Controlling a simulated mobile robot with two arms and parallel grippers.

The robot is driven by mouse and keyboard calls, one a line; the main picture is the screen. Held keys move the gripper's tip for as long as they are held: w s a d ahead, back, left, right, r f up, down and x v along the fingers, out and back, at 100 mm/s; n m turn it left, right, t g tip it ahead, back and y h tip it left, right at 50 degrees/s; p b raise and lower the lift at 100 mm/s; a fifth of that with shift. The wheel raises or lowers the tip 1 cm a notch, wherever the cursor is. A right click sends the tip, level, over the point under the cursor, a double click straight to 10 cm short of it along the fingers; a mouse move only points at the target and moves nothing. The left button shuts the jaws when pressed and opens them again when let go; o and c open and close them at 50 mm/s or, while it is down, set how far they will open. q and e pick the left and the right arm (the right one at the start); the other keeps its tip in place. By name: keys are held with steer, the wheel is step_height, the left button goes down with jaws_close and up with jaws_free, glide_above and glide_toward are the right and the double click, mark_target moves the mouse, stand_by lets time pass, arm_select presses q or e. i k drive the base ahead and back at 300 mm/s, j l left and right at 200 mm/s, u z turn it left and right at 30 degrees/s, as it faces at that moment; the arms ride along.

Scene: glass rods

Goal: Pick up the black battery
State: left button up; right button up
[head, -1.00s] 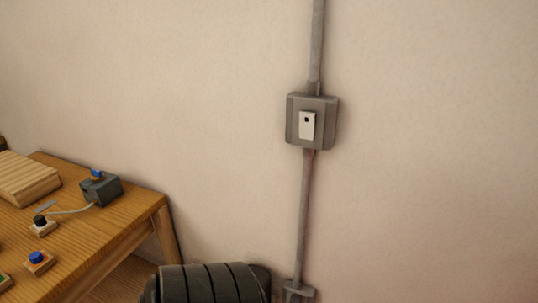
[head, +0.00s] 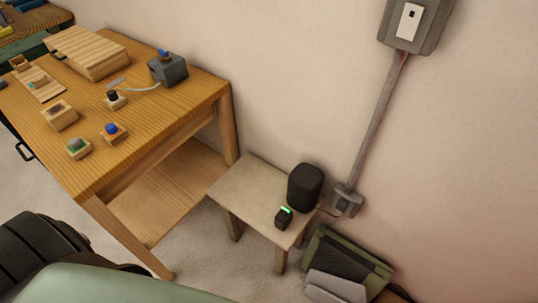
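A small black block (head: 284,218) with a lit green strip on its top sits near the front edge of a small wooden side table (head: 240,190). It looks like the black battery, but it is too small to be sure. A larger black rounded object (head: 305,187) stands just behind it on the same table. Neither of my grippers is in view.
A wooden workbench (head: 190,105) stands at left with a grey box (head: 167,69), a slatted wooden board (head: 88,52) and several small button blocks. A dark green-edged bag-like object (head: 345,262) is right of the side table. Floor shows between workbench and side table.

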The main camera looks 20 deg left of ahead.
mark_target(284, 217)
steer(key=u, duration=0.55)
steer(key=k+l+u, duration=0.2)
steer(key=l, duration=0.15)
steer(key=i, duration=0.05)
